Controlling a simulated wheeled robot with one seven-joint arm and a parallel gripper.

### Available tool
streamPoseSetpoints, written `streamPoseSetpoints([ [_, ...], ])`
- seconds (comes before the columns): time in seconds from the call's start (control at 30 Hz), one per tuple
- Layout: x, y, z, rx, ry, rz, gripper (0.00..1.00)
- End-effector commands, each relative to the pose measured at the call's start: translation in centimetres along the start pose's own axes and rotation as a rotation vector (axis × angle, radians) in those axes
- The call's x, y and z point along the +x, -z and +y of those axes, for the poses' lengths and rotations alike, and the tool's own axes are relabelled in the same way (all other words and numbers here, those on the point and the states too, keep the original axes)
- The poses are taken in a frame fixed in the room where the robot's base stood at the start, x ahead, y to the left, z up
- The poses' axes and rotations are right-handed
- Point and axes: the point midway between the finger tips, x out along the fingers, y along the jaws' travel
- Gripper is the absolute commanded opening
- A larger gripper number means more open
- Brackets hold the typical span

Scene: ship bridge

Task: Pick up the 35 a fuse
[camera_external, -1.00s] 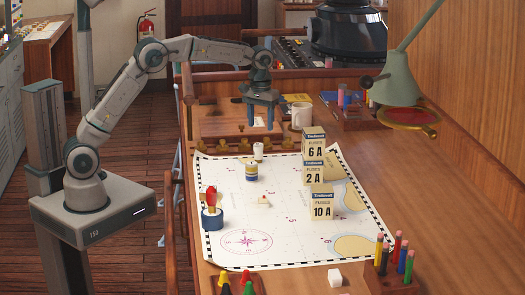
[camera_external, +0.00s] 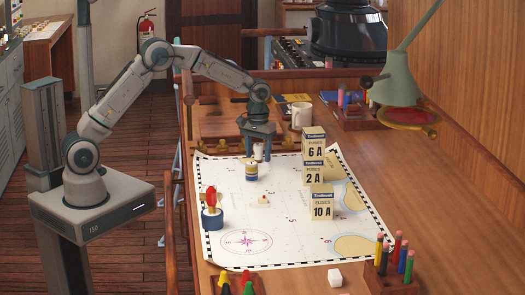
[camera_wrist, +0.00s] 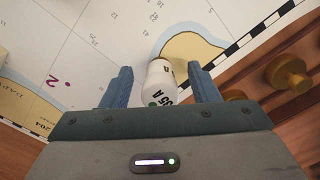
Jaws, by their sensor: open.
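The 35 A fuse (camera_wrist: 160,82) is a white cylinder with black lettering, partly readable as "35 A", and a green dot. It is on the chart near its far edge. In the wrist view my gripper (camera_wrist: 160,88) is open, with one blue finger on each side of the fuse and gaps between. The fuse's lower part is hidden behind the gripper body in the wrist view.
Fuse boxes marked 6 A (camera_external: 314,146), 2 A (camera_external: 313,176) and 10 A (camera_external: 321,208) stand to the right. A white mug (camera_external: 301,115) is behind. The chart's (camera_external: 290,250) front part is mostly clear.

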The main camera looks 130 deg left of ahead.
Motion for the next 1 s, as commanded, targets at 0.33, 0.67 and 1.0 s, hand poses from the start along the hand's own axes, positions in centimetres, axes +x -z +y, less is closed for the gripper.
streamPoseSetpoints([
  [0.33,-0.1,0.0,0.0,0.000,0.000,0.000,0.06],
  [0.67,-0.5,0.1,0.0,0.000,0.000,0.002,0.06],
  [1.0,-4.8,-1.2,0.5,0.005,-0.001,0.003,0.06],
])
